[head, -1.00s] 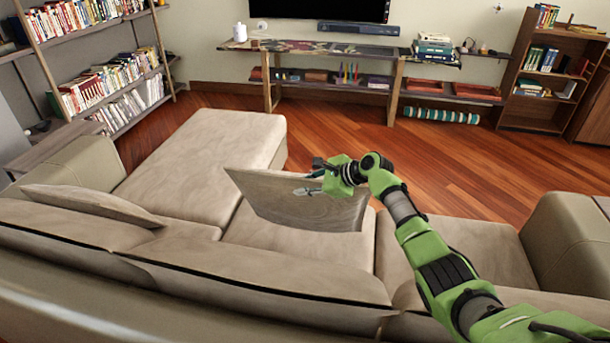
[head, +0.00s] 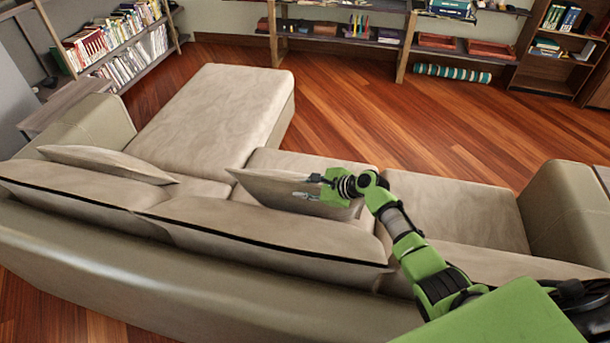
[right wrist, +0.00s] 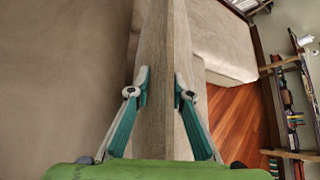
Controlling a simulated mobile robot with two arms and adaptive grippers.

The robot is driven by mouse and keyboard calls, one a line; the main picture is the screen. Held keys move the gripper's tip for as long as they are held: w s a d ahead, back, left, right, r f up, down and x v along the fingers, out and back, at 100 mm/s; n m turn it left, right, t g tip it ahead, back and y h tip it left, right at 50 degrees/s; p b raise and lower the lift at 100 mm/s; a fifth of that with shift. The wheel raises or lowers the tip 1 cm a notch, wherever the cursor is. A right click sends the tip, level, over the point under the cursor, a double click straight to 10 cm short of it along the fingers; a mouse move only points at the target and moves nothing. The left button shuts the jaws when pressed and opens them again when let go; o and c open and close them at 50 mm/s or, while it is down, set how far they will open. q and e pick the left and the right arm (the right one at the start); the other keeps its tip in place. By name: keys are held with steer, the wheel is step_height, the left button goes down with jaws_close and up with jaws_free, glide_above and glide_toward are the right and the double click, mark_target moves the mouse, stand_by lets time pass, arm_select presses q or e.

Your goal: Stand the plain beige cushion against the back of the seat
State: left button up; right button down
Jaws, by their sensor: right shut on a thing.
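A plain grey-beige cushion (head: 270,188) is over the middle seat of the sofa, close in front of the back cushion (head: 265,232). My right gripper (head: 308,188) is shut on its upper right part. In the right wrist view the teal fingers (right wrist: 162,92) press the two faces of the cushion (right wrist: 168,40), which shows edge-on between them. The back cushion hides its lower edge, so I cannot tell whether it touches the seat (head: 285,160) or the back. My left gripper is not in view.
Another beige cushion (head: 108,163) rests at the left end of the sofa back. The chaise (head: 215,115) and the right seat (head: 460,215) are bare. The right armrest (head: 570,215) stands beyond. Shelves (head: 345,38) line the far wall, with open wooden floor before them.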

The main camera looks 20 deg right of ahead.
steer(key=shift+s+a+f, duration=0.2)
steer(key=shift+s, duration=0.05)
steer(key=c, duration=1.8)
jaws_free()
steer(key=shift+o, duration=0.2)
steer(key=v, duration=1.2)
